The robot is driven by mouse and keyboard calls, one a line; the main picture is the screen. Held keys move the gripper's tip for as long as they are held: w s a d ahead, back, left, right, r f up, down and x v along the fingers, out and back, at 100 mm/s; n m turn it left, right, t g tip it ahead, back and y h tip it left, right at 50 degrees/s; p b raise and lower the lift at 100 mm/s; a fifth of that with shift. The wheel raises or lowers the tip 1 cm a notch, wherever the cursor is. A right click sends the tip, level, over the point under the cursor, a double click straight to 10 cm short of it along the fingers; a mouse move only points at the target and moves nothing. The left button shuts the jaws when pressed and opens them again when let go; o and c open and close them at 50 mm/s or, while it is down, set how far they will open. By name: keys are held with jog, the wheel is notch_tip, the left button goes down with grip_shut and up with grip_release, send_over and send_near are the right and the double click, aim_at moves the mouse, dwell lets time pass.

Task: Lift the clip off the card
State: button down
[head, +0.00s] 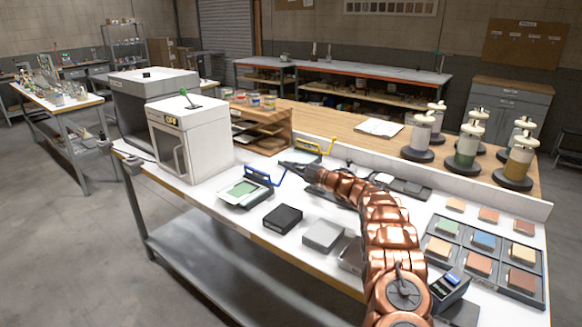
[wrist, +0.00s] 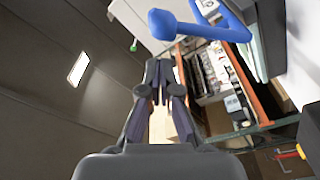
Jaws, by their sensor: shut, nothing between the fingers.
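A grey tray (head: 232,201) on the white bench holds a pale green card (head: 243,189). A bent blue bar (head: 262,182), which looks like the clip, stands at the tray's far right edge. In the wrist view the blue bar (wrist: 212,32) is large and close at the top, with a rounded end. My gripper (head: 284,164) is beside the right end of the blue bar. The card is not clearly seen in the wrist view.
A white box-shaped cabinet (head: 190,138) stands left of the tray. A black block (head: 283,219) and a grey block (head: 323,235) lie in front of my arm. A second station with a yellow bar (head: 319,150) is behind. Colour samples fill a rack at right.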

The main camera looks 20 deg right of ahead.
jog(key=shift+r, duration=0.1)
jog(key=s+d+r+b, duration=0.1)
jog(key=s+d+b, duration=0.3)
jog(key=s, duration=0.6)
jog(key=shift+s+r, duration=0.25)
jog(key=shift+s, duration=0.1)
dwell(0.5)
